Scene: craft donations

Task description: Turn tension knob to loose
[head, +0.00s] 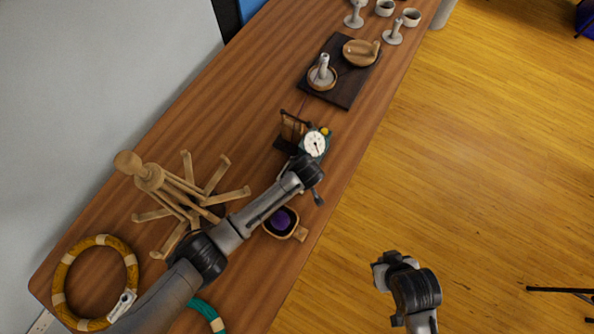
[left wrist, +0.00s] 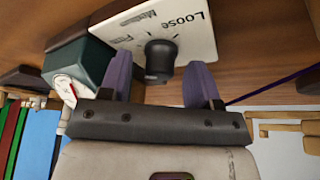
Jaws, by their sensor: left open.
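The tension knob (left wrist: 160,54) is a dark grey round knob on a white plate (left wrist: 187,22) printed with Loose, Medium and a partly hidden Firm. Both show in the left wrist view. I cannot tell which word the knob points at. My left gripper (left wrist: 160,68) is open, with one purple-grey finger on each side of the knob. I see a gap beside each finger. In the head view my left arm hides the knob, and its wrist is just below the white dial (head: 315,144). My right gripper (head: 391,262) hangs over the floor, its fingers unclear.
A dark green box (left wrist: 84,66) with a dial stands beside the plate. A wooden rack with pegs (head: 180,190), a yellow ring (head: 64,276) and a bowl with purple contents (head: 281,221) are near my left arm. A dark board (head: 345,94) with wooden pieces lies farther back.

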